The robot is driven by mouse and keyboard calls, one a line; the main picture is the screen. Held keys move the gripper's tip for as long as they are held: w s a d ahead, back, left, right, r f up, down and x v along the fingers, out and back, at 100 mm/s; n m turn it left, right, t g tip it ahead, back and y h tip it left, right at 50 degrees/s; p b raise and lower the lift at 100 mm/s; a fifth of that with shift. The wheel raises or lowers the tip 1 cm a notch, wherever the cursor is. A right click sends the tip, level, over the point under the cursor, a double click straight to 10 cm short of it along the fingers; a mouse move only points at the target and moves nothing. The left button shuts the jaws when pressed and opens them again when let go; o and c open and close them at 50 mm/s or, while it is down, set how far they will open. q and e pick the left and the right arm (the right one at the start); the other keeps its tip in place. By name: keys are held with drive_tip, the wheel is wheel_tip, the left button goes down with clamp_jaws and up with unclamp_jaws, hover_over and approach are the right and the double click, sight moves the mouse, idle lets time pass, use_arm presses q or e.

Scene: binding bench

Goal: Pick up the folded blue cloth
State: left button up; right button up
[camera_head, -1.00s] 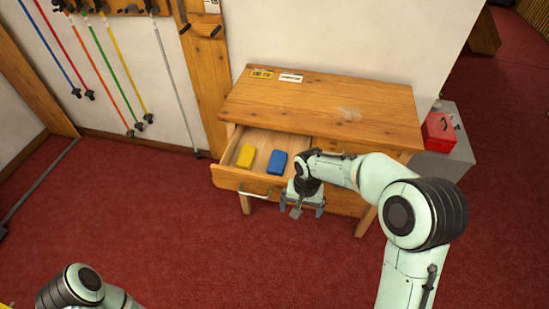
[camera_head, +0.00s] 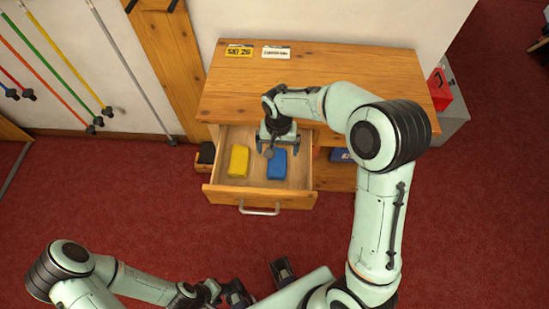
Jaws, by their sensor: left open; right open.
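The folded blue cloth (camera_head: 277,165) lies in the open drawer (camera_head: 228,192) of the wooden bench, to the right of a yellow folded cloth (camera_head: 238,160). My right gripper (camera_head: 279,147) is open and empty, pointing down over the back edge of the blue cloth. It hides a little of the cloth's far end; whether it touches the cloth I cannot tell. My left gripper (camera_head: 259,284) is open and empty low in the picture, well in front of the drawer.
The bench top (camera_head: 330,75) holds a yellow label and a white label. A metal handle (camera_head: 259,210) is on the drawer front. An open shelf right of the drawer holds a dark blue item (camera_head: 341,155). A red box (camera_head: 440,90) stands at the right. Poles hang on the left wall.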

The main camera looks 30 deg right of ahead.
sight(277, 166)
wheel_tip(277, 166, down, 10)
drive_tip(key=shift+s+a+f, duration=0.1)
drive_tip(key=shift+a+f, duration=0.05)
drive_tip(key=c, duration=1.1)
